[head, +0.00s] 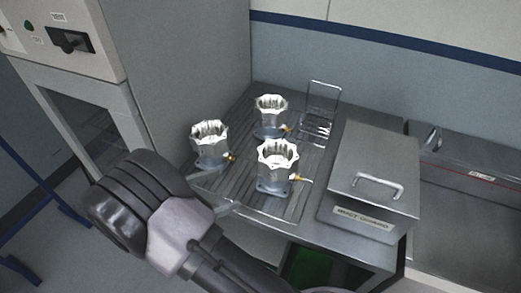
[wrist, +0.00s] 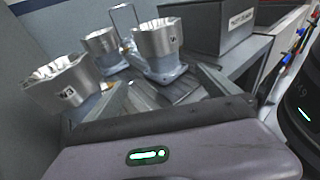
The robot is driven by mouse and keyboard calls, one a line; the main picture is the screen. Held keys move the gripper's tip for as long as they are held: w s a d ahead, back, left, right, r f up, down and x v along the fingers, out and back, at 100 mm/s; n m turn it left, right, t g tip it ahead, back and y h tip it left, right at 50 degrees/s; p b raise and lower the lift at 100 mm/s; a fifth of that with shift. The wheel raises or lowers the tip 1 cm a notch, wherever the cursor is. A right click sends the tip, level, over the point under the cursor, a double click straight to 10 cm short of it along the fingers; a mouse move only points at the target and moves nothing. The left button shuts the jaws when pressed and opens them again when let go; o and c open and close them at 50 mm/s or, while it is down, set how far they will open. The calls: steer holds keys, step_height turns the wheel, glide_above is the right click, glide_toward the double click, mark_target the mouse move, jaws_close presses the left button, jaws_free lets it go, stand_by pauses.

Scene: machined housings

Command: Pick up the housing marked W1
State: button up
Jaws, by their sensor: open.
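Three silver housings with scalloped rims stand upright on a ribbed metal surface. In the head view one is at the left (head: 210,148), one at the back (head: 270,118) and one at the front right (head: 276,170). The wrist view shows the left one (wrist: 58,88), the back one (wrist: 104,52) and the right one (wrist: 160,50). The left and right ones bear small dark marks that I cannot read surely, so I cannot tell which is W1. My gripper (head: 214,194) is open and empty at the surface's near edge, in front of the left and front-right housings, apart from both.
A grey lidded box (head: 375,170) with a handle and label stands right of the housings. A wire rack (head: 320,115) stands behind them. A large cabinet (head: 180,60) borders the left. The ribbed surface (head: 235,170) is bare between the left and front-right housings.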

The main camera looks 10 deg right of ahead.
mark_target(273, 173)
steer(key=b+x, duration=0.1)
steer(key=x, duration=0.4)
steer(key=b+x, duration=0.2)
steer(key=x, duration=0.4)
steer(key=s+b+x, duration=0.1)
steer(key=b+x, duration=0.1)
steer(key=x, duration=0.4)
steer(key=shift+w+d, duration=0.1)
steer(key=shift+d, duration=0.15)
steer(key=c, duration=1.9)
